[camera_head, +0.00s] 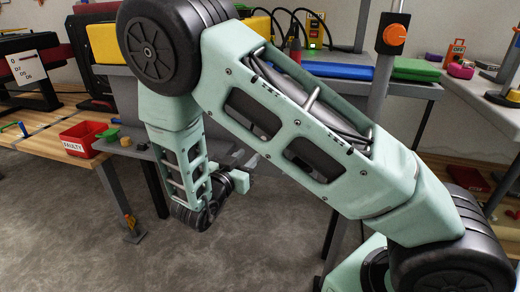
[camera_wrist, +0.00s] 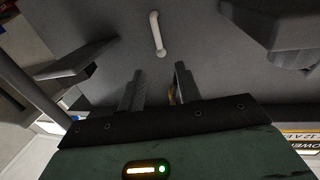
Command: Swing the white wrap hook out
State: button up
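A small white hook (camera_wrist: 157,34), a short bar with a bent end, lies against a grey surface in the wrist view, at top centre. My gripper (camera_wrist: 158,78) is below it in that view, its two dark fingers apart with nothing seen between them. The hook appears ahead of the fingertips and apart from them. In the head view I cannot make out the hook; my arm covers much of that area, and my wrist hangs low in front of the bench.
Grey ledges jut out at the left (camera_wrist: 80,62) and upper right (camera_wrist: 275,25) of the wrist view. A printed label (camera_wrist: 300,142) is at lower right. In the head view, a red FAULTY bin (camera_head: 84,139) stands on the wooden bench (camera_head: 45,143); open floor lies below.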

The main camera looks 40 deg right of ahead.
jog(key=b+x, duration=0.2)
jog(key=x, duration=0.6)
jog(key=shift+d, duration=0.2)
jog(key=shift+w, duration=0.1)
grip_shut()
